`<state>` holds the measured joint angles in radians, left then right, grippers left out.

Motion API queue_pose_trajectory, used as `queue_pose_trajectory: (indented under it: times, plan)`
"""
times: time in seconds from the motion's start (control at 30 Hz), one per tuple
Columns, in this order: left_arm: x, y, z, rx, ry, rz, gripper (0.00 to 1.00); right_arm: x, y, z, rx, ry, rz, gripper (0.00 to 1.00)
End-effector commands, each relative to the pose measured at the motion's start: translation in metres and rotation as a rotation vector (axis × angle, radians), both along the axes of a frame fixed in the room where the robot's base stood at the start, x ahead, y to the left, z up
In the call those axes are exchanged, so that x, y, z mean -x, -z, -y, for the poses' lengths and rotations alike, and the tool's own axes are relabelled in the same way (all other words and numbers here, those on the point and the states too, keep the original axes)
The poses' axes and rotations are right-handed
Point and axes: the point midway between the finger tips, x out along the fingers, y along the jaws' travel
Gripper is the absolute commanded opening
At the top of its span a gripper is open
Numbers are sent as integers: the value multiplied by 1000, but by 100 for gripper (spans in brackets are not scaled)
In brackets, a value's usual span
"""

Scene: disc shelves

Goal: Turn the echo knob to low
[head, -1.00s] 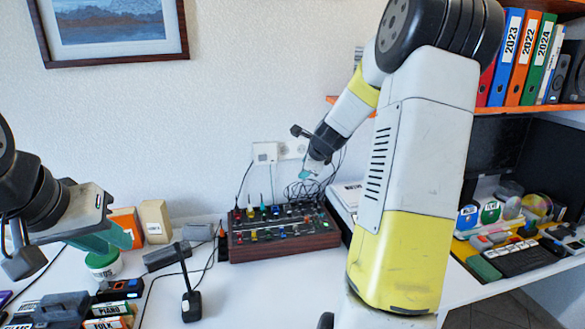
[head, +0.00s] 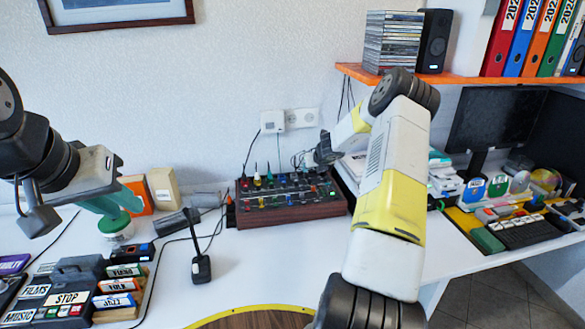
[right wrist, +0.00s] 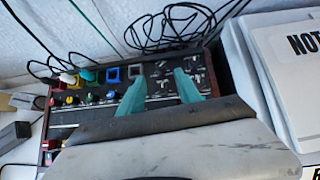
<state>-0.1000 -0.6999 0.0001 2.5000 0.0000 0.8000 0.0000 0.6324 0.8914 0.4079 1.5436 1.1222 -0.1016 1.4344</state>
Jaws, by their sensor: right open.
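The mixer (head: 290,211), a dark box with wooden sides and several coloured knobs, stands against the wall in the head view. In the right wrist view the mixer (right wrist: 112,99) shows coloured knobs at left and a darker panel with small white marks at right. I cannot read which knob is the echo knob. My right gripper (right wrist: 158,86) is open and empty, its two teal fingers apart over the mixer's right part; my gripper body hides the near part. My left gripper (head: 114,204) hangs at left over a green-lidded jar (head: 116,224); its finger gap is unclear.
Black cables (right wrist: 170,28) lie behind the mixer. A white box or paper stack (right wrist: 287,60) marked "NOT" stands close at its right. A small black stand (head: 200,265) is in front at left. An orange shelf (head: 460,78) overhangs at right. The white desk in front of the mixer is clear.

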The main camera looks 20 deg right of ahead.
Motion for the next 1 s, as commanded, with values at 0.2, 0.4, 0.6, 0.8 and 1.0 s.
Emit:
queue_pose_trajectory:
  times: [0.2,0.4,0.6,0.8,1.0]
  plan:
    - [0,0,0,0,0,0,25,-15,19,0,-14,14,-3,41]
    - [0,0,0,0,0,0,25,-39,42,-1,-10,10,-3,41]
    - [0,0,0,0,0,0,25,-53,56,2,-11,12,-2,41]
    - [0,0,0,0,0,0,25,-56,59,3,-11,13,-2,41]
    - [0,0,0,0,0,0,25,-56,59,2,-11,13,-2,35]
